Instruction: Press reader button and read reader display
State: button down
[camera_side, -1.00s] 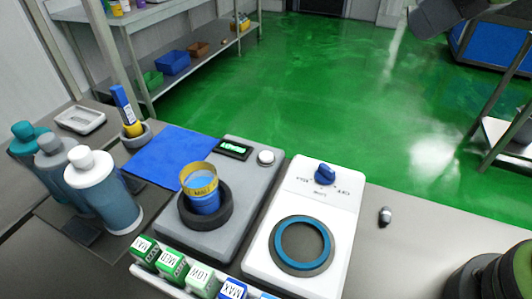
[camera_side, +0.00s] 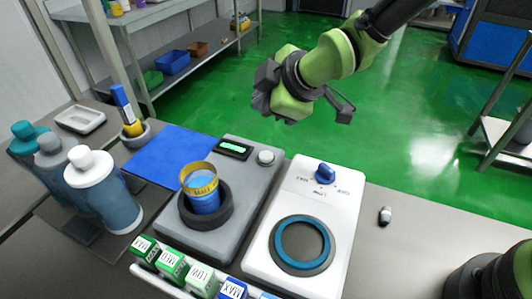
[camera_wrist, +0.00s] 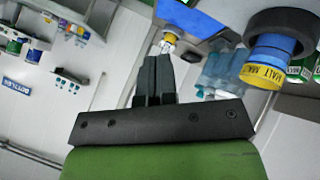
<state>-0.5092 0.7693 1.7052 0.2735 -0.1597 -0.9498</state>
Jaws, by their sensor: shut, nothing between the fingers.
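The reader is a grey slab (camera_side: 206,239) on the bench. Its small display (camera_side: 234,148) is lit green, but its characters are too small to read. A round white button (camera_side: 266,157) sits right of the display. A blue cup with a yellow band (camera_side: 203,193) stands in the reader's black ring (camera_side: 207,216). My gripper (camera_side: 264,91) hangs in the air above and beyond the reader, apart from the button. In the wrist view my gripper's dark fingers (camera_wrist: 157,62) are shut and empty. The cup (camera_wrist: 267,66) also shows there; I cannot make out the button.
A white device with a blue knob (camera_side: 325,173) stands right of the reader. Labelled boxes (camera_side: 171,265) line the front. A small grey object (camera_side: 385,215) lies on the bench at right.

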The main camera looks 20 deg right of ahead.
aim_at(265, 157)
jog(key=shift+f, duration=4.4)
jog(key=shift+f, duration=0.15)
jog(key=shift+f, duration=0.25)
jog(key=shift+f, duration=0.65)
jog(key=shift+r, duration=0.1)
jog(key=shift+s+r, duration=0.1)
jog(key=shift+r, duration=0.3)
jog(key=shift+r, duration=2.55)
